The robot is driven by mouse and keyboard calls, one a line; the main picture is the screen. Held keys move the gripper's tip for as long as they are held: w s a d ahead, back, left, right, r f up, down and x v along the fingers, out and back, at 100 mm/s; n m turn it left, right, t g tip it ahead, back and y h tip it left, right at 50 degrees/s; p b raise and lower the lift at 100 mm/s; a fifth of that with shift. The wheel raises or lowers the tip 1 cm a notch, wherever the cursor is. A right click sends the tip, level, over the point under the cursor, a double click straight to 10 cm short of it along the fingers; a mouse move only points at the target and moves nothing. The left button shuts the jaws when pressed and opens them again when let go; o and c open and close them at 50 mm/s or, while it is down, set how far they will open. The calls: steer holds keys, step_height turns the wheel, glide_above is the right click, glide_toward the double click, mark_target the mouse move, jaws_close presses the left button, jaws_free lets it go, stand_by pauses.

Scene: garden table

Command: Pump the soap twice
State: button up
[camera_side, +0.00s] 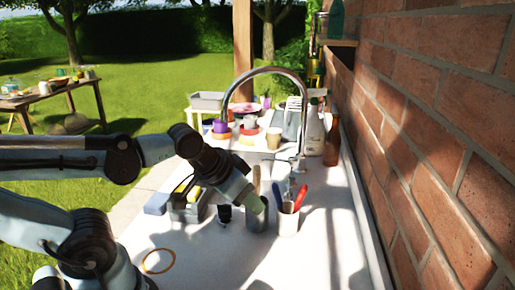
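I cannot tell for sure which container is the soap. A white bottle (314,134) with dark lettering stands upright at the back of the white counter, near the brick wall. A brown bottle (332,146) stands upright just right of it, and no pump head is clear on either. My gripper (252,202) points down and right above the middle of the counter, in front of a grey metal cup (257,220). It is well short of both bottles and not touching them. Its fingers are too small and overlapped to show whether they are open.
A tall curved metal faucet (268,71) rises behind my gripper. A white cup (288,222) holds red and blue-handled items. A grey caddy (188,208) stands left. Bowls and cups (249,122) crowd the back. A tan ring (158,261) lies in front; the counter's front right is clear.

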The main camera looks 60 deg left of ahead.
stand_by(0.3)
steer(key=shift+c, duration=1)
steer(key=shift+w+a+r, duration=0.1)
steer(key=shift+w+r, duration=0.15)
steer(key=shift+w, duration=0.05)
steer(key=shift+c, duration=1.3)
steer(key=shift+n+g, duration=0.4)
steer(key=shift+g, duration=0.2)
steer(key=w+r, duration=0.1)
steer(key=w, duration=0.1)
steer(key=w+a+r, duration=0.1)
steer(key=w+r, duration=0.1)
steer(key=w+a+r, duration=0.1)
steer(key=w+r, duration=0.1)
steer(key=shift+w+a+r, duration=0.15)
steer(key=shift+w+a, duration=0.05)
steer(key=shift+w, duration=0.15)
jaws_close()
steer(key=n+g, duration=0.2)
steer(key=g, duration=0.1)
glide_above(292, 159)
step_height(292, 159, down, 3)
steer(key=shift+r+y, duration=0.15)
steer(key=shift+y, duration=0.25)
steer(key=shift+f, duration=2.65)
